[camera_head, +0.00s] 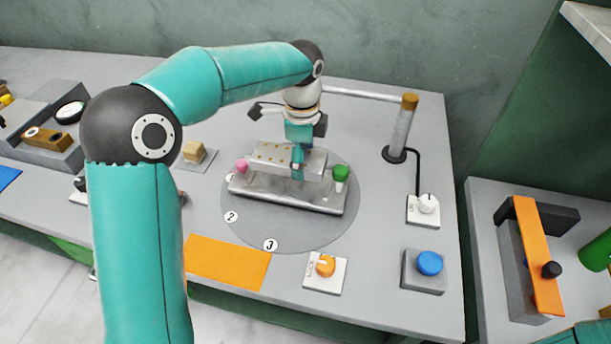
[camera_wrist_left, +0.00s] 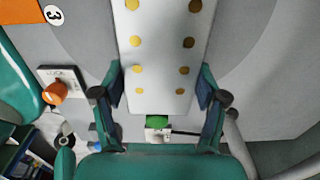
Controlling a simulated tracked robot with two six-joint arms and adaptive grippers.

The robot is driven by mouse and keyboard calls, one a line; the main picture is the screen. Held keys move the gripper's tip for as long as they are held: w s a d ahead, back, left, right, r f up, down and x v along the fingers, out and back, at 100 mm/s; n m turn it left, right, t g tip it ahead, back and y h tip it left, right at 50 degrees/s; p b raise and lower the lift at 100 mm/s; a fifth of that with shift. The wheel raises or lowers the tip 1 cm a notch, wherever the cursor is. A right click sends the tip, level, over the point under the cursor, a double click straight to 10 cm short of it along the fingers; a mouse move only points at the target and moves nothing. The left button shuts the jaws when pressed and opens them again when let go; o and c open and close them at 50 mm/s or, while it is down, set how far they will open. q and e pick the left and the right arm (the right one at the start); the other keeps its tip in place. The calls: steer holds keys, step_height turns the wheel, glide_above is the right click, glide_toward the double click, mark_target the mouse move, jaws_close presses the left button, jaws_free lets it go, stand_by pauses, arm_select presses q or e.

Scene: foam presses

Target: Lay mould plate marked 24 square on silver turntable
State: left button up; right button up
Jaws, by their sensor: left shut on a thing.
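My left gripper (camera_head: 298,163) is shut on a pale silver mould plate (camera_head: 270,157) with two rows of gold dots. In the left wrist view, its fingers (camera_wrist_left: 161,82) press both long edges of the plate (camera_wrist_left: 160,55). No number 24 can be read on it. The plate is over a silver bed (camera_head: 285,197) with a pink knob (camera_head: 242,166) and a green knob (camera_head: 341,172) at its ends. A gap seems to show between plate and bed. The bed lies on the round grey turntable (camera_head: 310,232), labelled 2 and 3. My right gripper is out of view.
An orange mat (camera_head: 225,262), an orange dial (camera_head: 325,265), a blue button (camera_head: 429,263) and a white knob (camera_head: 427,204) sit in front and right of the turntable. A post (camera_head: 402,130) with a bar stands behind right.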

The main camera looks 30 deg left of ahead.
mark_target(303, 183)
arm_select(q)
steer(key=shift+f, duration=2.55)
steer(key=o, duration=1.8)
steer(key=shift+f, duration=0.1)
steer(key=shift+c, duration=0.2)
step_height(303, 183, up, 11)
steer(key=shift+f+p, duration=0.1)
steer(key=shift+p, duration=0.2)
steer(key=shift+r, duration=0.7)
steer(key=shift+s, duration=0.1)
